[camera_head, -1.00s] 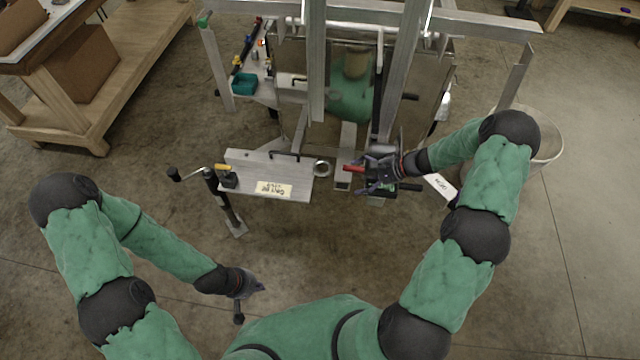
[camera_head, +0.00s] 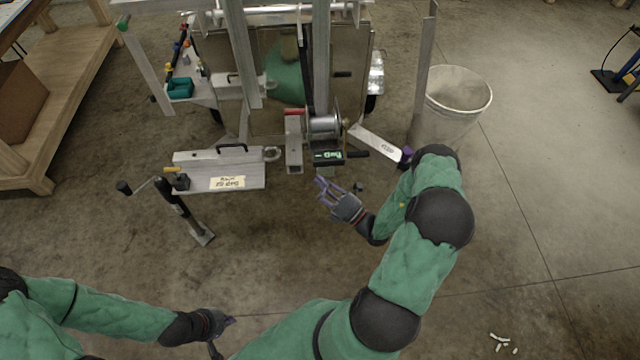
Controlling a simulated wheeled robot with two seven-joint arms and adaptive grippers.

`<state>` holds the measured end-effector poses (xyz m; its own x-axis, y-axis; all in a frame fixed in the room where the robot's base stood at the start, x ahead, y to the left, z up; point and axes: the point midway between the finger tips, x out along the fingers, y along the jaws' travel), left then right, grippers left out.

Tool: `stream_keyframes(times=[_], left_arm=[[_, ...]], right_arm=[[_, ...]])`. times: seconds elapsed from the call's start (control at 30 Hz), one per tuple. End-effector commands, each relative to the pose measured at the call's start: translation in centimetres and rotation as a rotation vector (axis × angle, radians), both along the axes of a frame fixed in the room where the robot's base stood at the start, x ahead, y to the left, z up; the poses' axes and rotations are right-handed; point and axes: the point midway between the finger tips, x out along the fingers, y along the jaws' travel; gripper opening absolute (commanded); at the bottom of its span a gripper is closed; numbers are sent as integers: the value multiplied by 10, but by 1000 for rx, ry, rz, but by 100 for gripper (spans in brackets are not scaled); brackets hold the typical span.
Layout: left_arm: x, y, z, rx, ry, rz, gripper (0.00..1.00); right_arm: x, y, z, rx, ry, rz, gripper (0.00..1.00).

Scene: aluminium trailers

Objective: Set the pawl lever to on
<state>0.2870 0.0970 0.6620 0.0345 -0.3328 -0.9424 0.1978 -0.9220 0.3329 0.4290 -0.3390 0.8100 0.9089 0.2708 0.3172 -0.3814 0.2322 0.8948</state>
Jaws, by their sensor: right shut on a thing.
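The winch (camera_head: 325,124) sits on the trailer's tongue, its grey drum facing me. A red-topped part (camera_head: 293,112) is just left of the drum. A black part with a green lit label (camera_head: 328,157) and a black grip lies below the drum. I cannot tell for sure which part is the pawl lever or how it is set. My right gripper (camera_head: 325,190) is below and apart from the winch. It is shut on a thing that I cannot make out. My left gripper (camera_head: 224,335) is low near my body, fingers apart and empty.
A labelled aluminium plate (camera_head: 218,168) and a crank jack (camera_head: 181,208) stand left of the winch. A labelled strip (camera_head: 375,142) with a purple end lies right of it. A white bucket (camera_head: 455,100) stands further right. Small white pieces (camera_head: 500,343) lie on the floor.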

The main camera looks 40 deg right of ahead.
Motion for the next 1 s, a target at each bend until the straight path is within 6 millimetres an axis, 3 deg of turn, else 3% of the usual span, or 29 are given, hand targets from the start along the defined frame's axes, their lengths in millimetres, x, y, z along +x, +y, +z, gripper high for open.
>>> stream_keyframes(times=[0.37,0.5,0.7,1.0], left_arm=[[-1,0,-12,0,1,1,0],[-1,0,-17,0,1,1,0],[-1,0,-21,0,1,1,0],[0,0,-21,0,1,1,0]], right_arm=[[65,21,23,-2,-4,6,0],[80,11,31,-3,-3,2,0],[93,3,40,-1,-1,1,0],[96,1,42,0,0,1,0]])
